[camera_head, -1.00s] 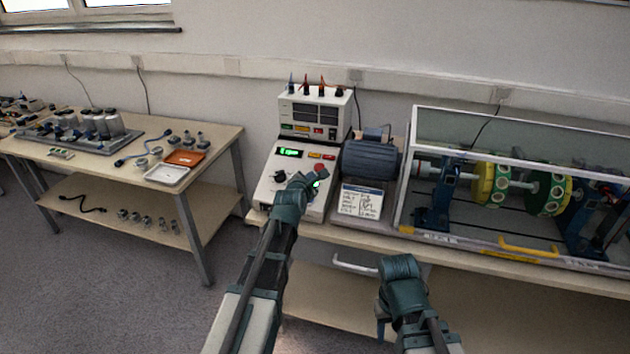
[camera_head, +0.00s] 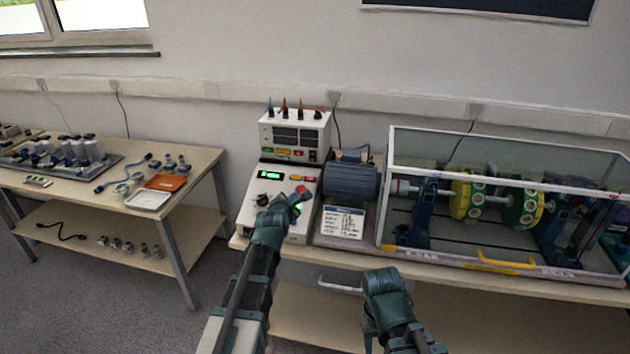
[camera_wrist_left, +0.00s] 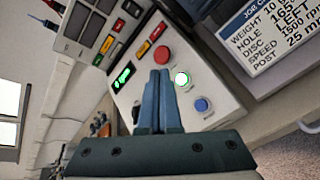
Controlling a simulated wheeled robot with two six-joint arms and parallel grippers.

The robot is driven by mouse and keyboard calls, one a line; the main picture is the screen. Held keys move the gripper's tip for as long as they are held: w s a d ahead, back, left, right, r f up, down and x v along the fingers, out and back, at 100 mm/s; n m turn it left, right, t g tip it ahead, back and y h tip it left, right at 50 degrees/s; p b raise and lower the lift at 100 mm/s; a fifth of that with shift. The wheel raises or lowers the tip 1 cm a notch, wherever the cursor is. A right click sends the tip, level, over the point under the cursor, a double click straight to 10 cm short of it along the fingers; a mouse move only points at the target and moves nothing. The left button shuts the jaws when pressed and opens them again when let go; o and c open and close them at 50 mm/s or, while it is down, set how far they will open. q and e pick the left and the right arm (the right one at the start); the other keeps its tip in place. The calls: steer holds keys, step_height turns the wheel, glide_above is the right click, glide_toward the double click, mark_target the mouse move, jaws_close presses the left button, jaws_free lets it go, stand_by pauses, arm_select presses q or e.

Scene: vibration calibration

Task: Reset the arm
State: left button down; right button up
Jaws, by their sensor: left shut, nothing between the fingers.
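My left arm reaches in from the lower left of the head view. Its gripper (camera_head: 290,203) is over the sloped front panel of the white control box (camera_head: 254,205). In the left wrist view the blue fingers (camera_wrist_left: 160,100) are closed together and empty, pointing at the panel. Beyond and beside the tips are a red button (camera_wrist_left: 162,54), a lit white-green button (camera_wrist_left: 182,79) and a blue button (camera_wrist_left: 202,104). I cannot tell whether the tips touch the panel. My right arm (camera_head: 388,300) shows at the bottom centre; its fingers are not clearly visible.
A blue motor (camera_head: 350,181) and a job card (camera_head: 341,222) are right of the control box. A clear-walled enclosure (camera_head: 505,266) with yellow and green discs (camera_head: 519,208) fills the bench's right. A side table (camera_head: 190,185) with parts and trays stands left.

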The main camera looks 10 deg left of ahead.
arm_select(q)
steer(key=s+d+f+m+g+h+p, duration=0.25)
steer(key=s+d+f+m+g, duration=0.45)
steer(key=s+d+m, duration=0.7)
steer(key=s+d+f+m+g+y+p, duration=0.2)
steer(key=s+m+g, duration=0.5)
steer(key=s+m, duration=1)
steer(key=s+y, duration=0.1)
steer(key=s, duration=0.2)
steer(key=shift+d+f, duration=0.15)
steer(key=shift+d, duration=0.05)
